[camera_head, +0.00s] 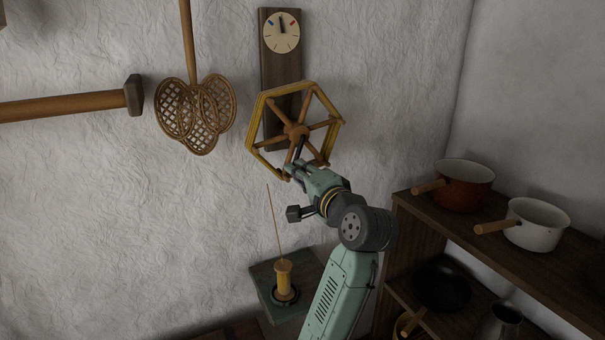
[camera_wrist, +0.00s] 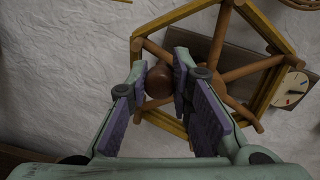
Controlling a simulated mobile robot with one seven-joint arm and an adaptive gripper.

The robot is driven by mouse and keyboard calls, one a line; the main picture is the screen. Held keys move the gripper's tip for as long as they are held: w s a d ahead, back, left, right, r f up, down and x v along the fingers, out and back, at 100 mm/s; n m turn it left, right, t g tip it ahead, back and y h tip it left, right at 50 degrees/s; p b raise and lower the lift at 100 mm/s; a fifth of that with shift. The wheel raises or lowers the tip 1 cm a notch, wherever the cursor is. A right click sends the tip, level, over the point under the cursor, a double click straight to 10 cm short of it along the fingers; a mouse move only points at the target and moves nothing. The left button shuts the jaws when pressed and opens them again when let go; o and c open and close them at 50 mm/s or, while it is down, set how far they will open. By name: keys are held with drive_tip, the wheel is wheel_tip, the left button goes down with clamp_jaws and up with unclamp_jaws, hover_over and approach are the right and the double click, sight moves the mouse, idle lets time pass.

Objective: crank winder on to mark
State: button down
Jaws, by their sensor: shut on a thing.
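The winder (camera_head: 315,92) is a six-sided yellow wooden reel with brown spokes and a hub, mounted on a dark upright board (camera_head: 283,68) on the wall. A round pale dial (camera_head: 281,33) sits at the board's top. Its black pointer points nearly straight up, between a blue mark on the left and a red mark on the right. My gripper (camera_head: 294,168) is at the lower part of the reel. In the wrist view, my gripper (camera_wrist: 168,88) is shut on a rounded brown crank knob (camera_wrist: 160,80); its fingers partly hide the knob and reel.
Shelves at right hold a red-brown pot (camera_head: 464,184), a white pot (camera_head: 537,222) and a dark pan (camera_head: 441,285). A wicker beater (camera_head: 196,113) and a hammer (camera_head: 133,95) are at left.

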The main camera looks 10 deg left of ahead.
idle(0.3)
drive_tip(key=c, duration=1.4)
unclamp_jaws()
drive_tip(key=v, duration=1.2)
drive_tip(key=shift+f, duration=0.1)
